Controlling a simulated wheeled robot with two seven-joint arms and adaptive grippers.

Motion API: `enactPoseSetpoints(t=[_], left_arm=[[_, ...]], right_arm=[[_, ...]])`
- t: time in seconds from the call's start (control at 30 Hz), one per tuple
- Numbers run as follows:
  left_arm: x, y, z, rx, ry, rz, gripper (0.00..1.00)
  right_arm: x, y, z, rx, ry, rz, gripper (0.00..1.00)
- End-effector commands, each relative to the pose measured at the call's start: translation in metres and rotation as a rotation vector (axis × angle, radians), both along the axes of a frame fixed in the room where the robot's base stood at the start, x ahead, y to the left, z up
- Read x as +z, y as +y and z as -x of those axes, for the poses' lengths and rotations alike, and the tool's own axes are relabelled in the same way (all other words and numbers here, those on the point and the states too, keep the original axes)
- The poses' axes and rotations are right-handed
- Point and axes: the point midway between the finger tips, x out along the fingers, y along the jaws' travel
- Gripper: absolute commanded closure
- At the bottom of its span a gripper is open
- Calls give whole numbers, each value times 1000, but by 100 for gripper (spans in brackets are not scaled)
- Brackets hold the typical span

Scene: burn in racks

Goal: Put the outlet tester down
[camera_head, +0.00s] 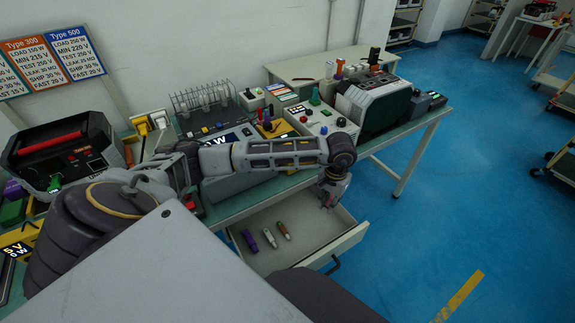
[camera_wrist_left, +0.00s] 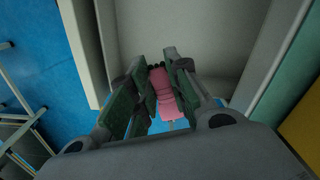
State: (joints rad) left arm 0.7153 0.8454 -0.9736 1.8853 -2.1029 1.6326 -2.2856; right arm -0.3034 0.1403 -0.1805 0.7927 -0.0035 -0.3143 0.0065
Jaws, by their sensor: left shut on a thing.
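My left gripper (camera_head: 330,192) points down over the right part of an open drawer (camera_head: 350,236). In the left wrist view the left gripper (camera_wrist_left: 157,70) is shut on a pink outlet tester (camera_wrist_left: 165,98), held between its two green-padded fingers. The tester's dark end points toward the drawer floor (camera_wrist_left: 165,28). I cannot tell whether it touches the floor. In the head view the gripper mostly hides it. A purple tester (camera_head: 249,240), a whitish one (camera_head: 269,238) and a brown one (camera_head: 284,230) lie in the drawer, left of the gripper. My right gripper is not in view.
The drawer hangs out under a green-edged workbench (camera_head: 385,140) crowded with instruments. A large dark-and-grey unit (camera_head: 375,103) stands at its right. A black case with a red handle (camera_head: 62,150) stands at the left.

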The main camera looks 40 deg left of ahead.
Motion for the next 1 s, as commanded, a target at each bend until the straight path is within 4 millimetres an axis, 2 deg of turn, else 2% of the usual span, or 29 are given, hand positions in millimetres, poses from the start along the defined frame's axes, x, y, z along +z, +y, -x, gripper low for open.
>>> enactPoseSetpoints(t=[0.47, 0.83, 1.0], left_arm=[[-2, -2, 9, -2, 1, 0, 100], [-5, -12, 25, -7, 1, 1, 100], [-6, -17, 34, 4, 2, 1, 100]], right_arm=[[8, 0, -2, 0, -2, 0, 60], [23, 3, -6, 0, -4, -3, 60], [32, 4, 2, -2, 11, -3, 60]])
